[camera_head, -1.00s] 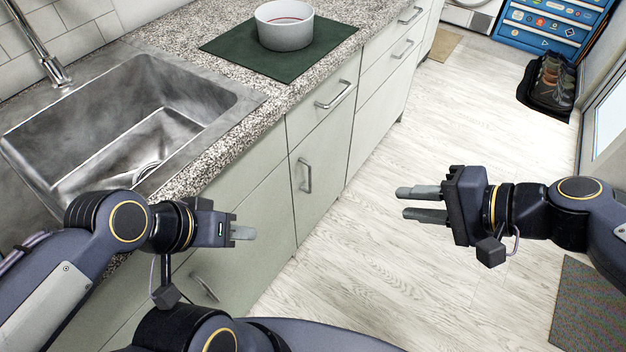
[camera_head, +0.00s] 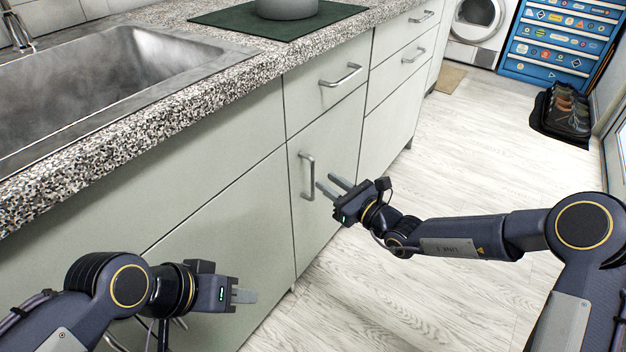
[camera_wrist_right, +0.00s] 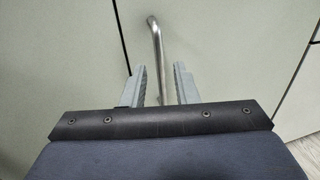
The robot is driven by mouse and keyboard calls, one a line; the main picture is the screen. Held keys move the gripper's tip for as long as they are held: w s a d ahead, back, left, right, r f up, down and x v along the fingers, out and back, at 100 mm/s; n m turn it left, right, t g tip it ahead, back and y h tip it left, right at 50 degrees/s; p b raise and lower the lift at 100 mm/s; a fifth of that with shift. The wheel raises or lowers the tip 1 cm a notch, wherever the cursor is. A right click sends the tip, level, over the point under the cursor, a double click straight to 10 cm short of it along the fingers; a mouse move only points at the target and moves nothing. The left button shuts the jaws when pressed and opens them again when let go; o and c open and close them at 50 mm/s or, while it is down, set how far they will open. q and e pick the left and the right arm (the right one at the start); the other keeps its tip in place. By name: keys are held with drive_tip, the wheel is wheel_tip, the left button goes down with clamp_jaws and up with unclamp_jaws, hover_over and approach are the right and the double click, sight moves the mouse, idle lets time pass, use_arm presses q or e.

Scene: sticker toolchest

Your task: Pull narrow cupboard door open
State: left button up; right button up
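The narrow cupboard door (camera_head: 325,190) is pale green and looks shut, below a drawer front. Its upright metal bar handle (camera_head: 308,176) is near the door's left edge. My right gripper (camera_head: 330,187) is open, its fingers pointing at the handle from the right. In the right wrist view the handle (camera_wrist_right: 157,50) runs down between the two open fingers (camera_wrist_right: 163,85); I cannot tell whether they touch it. My left gripper (camera_head: 245,296) is at the lower left, in front of the wider cabinet front and apart from the handle; its finger gap is not clear.
The granite worktop (camera_head: 255,75) with the sink (camera_head: 100,80) runs above the cupboards. A drawer handle (camera_head: 340,77) sticks out above the door. The pale floor (camera_head: 450,150) right of the cupboards is largely clear.

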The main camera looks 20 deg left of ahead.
drive_tip(key=b+x, duration=0.1)
drive_tip(key=x, duration=0.5)
drive_tip(key=shift+a+b, duration=0.15)
drive_tip(key=shift+b, duration=0.2)
clamp_jaws()
